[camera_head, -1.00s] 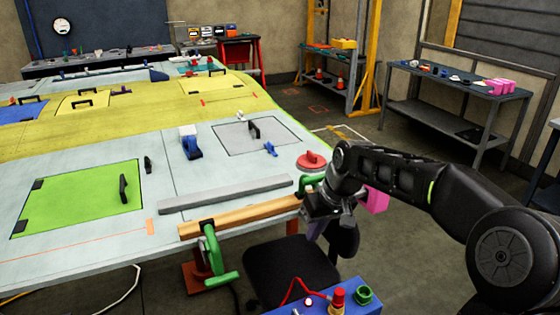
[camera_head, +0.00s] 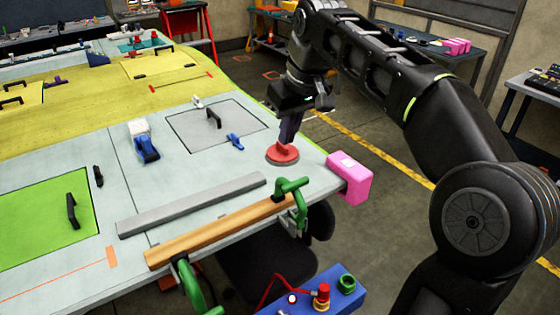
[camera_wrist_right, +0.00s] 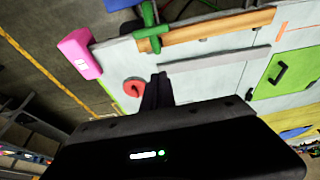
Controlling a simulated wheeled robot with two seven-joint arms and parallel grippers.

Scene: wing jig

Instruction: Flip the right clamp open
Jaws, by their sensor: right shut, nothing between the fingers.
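The right clamp (camera_head: 291,188) is green and sits at the right end of a wooden bar (camera_head: 220,232) on the panel's front edge. Its green handle lies across the top of the bar's end. It also shows in the wrist view (camera_wrist_right: 150,30). My right gripper (camera_head: 288,138) is shut and empty, pointing down behind a red round handle piece (camera_head: 283,153), apart from the clamp. Its dark fingers show in the wrist view (camera_wrist_right: 157,92) beside the red piece (camera_wrist_right: 134,87). The left clamp (camera_head: 190,283), also green, hangs at the bar's left end. My left gripper is not in view.
A pink block (camera_head: 350,178) sits at the panel's right corner. A grey bar (camera_head: 192,204) lies behind the wooden bar. A blue box (camera_head: 320,292) with red and green knobs stands in front. Free floor lies to the right.

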